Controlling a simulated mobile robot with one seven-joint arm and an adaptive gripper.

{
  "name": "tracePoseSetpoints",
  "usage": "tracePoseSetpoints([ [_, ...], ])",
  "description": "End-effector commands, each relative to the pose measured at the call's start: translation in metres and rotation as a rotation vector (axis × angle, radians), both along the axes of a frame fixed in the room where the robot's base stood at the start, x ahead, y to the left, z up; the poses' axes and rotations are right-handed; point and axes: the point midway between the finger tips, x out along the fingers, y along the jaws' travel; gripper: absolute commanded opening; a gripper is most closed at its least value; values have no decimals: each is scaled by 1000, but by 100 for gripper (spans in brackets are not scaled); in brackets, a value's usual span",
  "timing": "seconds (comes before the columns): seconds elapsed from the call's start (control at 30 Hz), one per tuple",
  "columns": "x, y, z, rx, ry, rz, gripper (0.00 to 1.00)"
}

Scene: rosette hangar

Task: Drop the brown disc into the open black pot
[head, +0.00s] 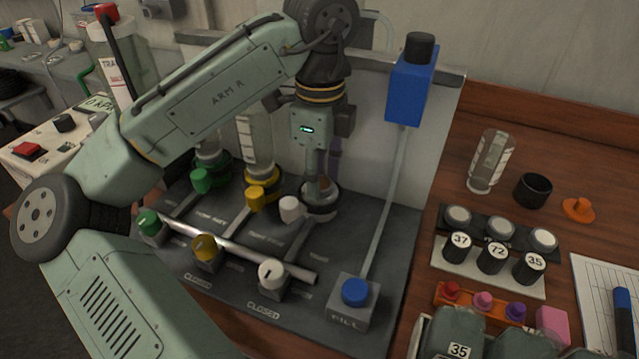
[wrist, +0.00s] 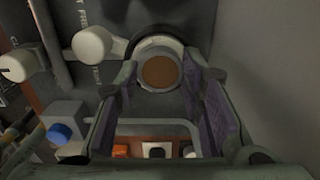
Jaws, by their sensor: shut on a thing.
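The brown disc (wrist: 159,72) shows in the wrist view, with a pale grey ring around its far side. My gripper (wrist: 158,82) is shut on it, one purple-padded finger at each side. In the head view my gripper (head: 319,187) points down at the right-hand socket of the dark valve stand. There the disc is mostly hidden by the fingers, and I cannot tell whether it is clear of the socket. The open black pot (head: 533,190) stands upright on the wooden bench at the right, well apart from my gripper.
A blue box on a post (head: 409,85) stands between my gripper and the pot. A glass cylinder (head: 491,160) is left of the pot and an orange lid (head: 579,209) right of it. Numbered black cylinders (head: 492,257) are in front.

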Motion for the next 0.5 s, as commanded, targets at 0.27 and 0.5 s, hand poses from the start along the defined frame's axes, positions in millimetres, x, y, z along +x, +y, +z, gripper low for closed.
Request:
tracePoseSetpoints([
  [0.27, 0, 0, 0, 0, 1, 0, 15],
  [0.5, 0, 0, 9, 0, 1, 0, 15],
])
